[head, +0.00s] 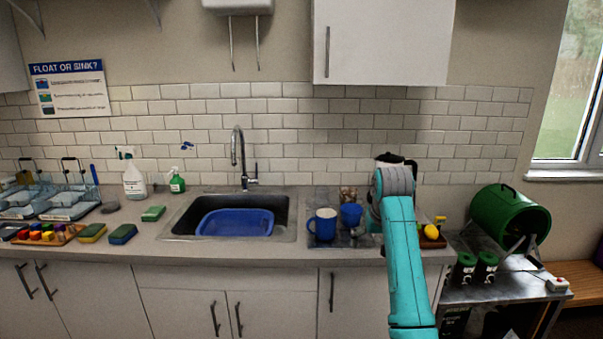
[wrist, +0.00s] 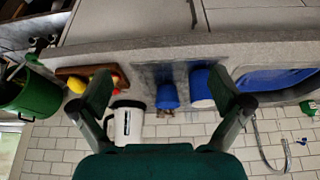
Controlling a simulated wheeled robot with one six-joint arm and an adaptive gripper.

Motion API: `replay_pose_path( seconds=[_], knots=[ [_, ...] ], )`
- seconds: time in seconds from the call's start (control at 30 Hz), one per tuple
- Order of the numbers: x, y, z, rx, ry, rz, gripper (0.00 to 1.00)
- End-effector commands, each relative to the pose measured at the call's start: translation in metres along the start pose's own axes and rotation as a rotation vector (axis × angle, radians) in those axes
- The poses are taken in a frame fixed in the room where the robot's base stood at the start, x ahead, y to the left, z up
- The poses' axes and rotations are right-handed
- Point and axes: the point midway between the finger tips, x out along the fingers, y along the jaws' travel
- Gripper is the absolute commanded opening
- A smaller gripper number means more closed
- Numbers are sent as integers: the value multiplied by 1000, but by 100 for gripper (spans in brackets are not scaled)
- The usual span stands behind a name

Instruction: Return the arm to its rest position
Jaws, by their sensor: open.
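My arm (head: 405,260), teal with a grey joint, reaches up over the counter in the head view, right of the sink. It covers part of the counter behind it, and my gripper cannot be made out there. In the wrist view my gripper (wrist: 162,88) has its two dark fingers spread wide apart, with nothing held between them. Two blue mugs (wrist: 167,97) (wrist: 202,88) show in the gap beyond the fingers, apart from them. The same mugs stand left of my arm in the head view (head: 322,224) (head: 351,215).
A white jug or kettle (wrist: 130,121) stands by the tiled wall, partly behind my arm in the head view. A brown tray (head: 432,242) with fruit lies right of my arm. A green drum (head: 508,216) stands farther right. A blue basin (head: 235,222) sits in the sink.

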Motion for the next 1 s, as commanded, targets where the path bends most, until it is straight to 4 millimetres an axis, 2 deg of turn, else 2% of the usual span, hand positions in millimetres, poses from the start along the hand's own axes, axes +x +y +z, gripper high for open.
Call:
replay_pose_path(
  seconds=[0.27,0.47,0.57,0.8,1.0],
  knots=[
    [39,0,22,-3,29,-2,100],
    [80,0,50,-5,64,-3,100],
    [108,0,74,-7,90,-5,100],
    [175,2,148,-13,170,-9,100],
    [213,3,216,-17,239,-13,100]
  ],
)
